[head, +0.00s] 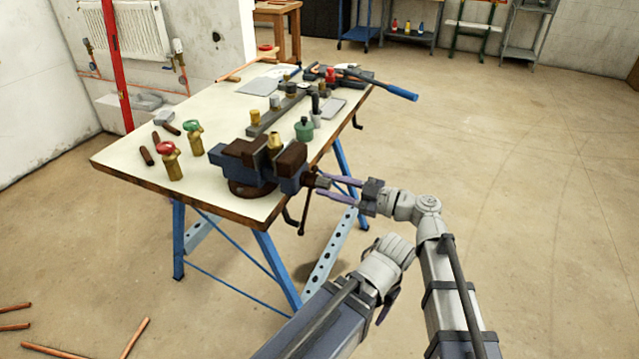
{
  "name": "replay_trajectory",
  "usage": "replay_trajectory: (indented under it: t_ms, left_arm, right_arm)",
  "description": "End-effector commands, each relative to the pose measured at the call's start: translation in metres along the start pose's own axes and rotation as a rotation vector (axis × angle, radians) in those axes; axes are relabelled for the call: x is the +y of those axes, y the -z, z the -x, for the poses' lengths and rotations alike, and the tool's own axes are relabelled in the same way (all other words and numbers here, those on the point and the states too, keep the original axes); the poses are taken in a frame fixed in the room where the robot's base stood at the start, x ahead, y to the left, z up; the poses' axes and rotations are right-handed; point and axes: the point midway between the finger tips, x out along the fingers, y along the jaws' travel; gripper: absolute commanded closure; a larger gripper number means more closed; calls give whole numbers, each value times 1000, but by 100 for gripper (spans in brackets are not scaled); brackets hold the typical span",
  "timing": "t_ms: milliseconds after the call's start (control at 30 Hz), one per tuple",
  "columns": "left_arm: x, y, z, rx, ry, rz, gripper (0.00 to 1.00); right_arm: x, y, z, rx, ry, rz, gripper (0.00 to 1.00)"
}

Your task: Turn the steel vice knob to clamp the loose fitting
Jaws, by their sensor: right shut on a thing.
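The vice (292,184) is blue-grey with rusty brown jaws and sits on the front right corner of the workbench. A brass fitting (274,141) stands upright between its jaws. Whether both jaws touch it, I cannot tell. The steel vice knob (321,182) is at the right end of the vice screw, by a dark hanging handle bar (304,214). My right gripper (328,184) reaches in from the right, its purple fingers shut on the knob. My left gripper (388,302) hangs low in front of the bench, apart from everything, its fingers mostly hidden behind its own wrist.
The workbench (125,157) has blue legs. Brass valves with a red (170,158) and a green handle (193,137) stand left of the vice. Copper pipes (135,337) lie on the floor. The right floor is clear.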

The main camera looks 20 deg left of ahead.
Motion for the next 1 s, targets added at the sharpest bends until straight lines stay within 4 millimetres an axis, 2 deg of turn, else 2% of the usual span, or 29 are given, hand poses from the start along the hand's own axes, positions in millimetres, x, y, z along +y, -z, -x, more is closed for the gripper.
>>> replay_trajectory:
  t_ms: [1000]
  left_arm:
    - [0,0,0,0,0,0,34]
  right_arm:
    - [0,0,2,-2,-2,-1456,100]
